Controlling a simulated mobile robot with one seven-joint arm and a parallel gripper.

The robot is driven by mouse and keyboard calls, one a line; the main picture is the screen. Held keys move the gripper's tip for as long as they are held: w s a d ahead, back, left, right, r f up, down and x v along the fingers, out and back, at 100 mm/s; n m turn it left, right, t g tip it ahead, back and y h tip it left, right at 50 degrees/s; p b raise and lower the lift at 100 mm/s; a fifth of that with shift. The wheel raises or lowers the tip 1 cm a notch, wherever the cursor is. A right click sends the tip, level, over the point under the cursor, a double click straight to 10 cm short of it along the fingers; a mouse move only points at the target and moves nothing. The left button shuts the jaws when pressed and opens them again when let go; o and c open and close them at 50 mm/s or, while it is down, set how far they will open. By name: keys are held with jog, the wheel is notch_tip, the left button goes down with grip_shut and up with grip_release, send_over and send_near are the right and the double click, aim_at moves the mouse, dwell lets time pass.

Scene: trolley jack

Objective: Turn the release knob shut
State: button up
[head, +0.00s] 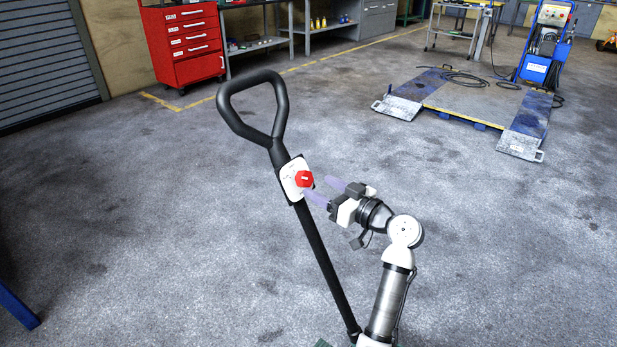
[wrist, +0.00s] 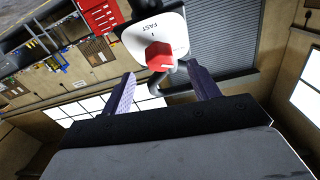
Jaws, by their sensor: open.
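The red release knob (head: 304,179) sits on a white plate (head: 291,178) on the black jack handle (head: 322,255). The handle stands tilted, with a loop grip (head: 226,102) at its top. My gripper (head: 321,191) is right of the knob, with its two purple fingers pointing at it. In the wrist view the knob (wrist: 159,57) shows ahead of the open fingers (wrist: 160,90), between them sideways and apart from them. The plate (wrist: 165,30) carries the word FAST and a mark above the knob. The gap between the fingers is empty.
A red tool cabinet (head: 186,45) and grey workbenches stand at the back. A blue-ended lift platform (head: 478,102) lies at the back right, with a blue machine (head: 546,45) behind it. A blue bar (head: 18,308) shows at lower left. The floor around the handle is clear.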

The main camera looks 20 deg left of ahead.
aim_at(308, 180)
jog(key=shift+p+x, duration=0.3)
jog(key=shift+x, duration=2.45)
jog(key=c, duration=1)
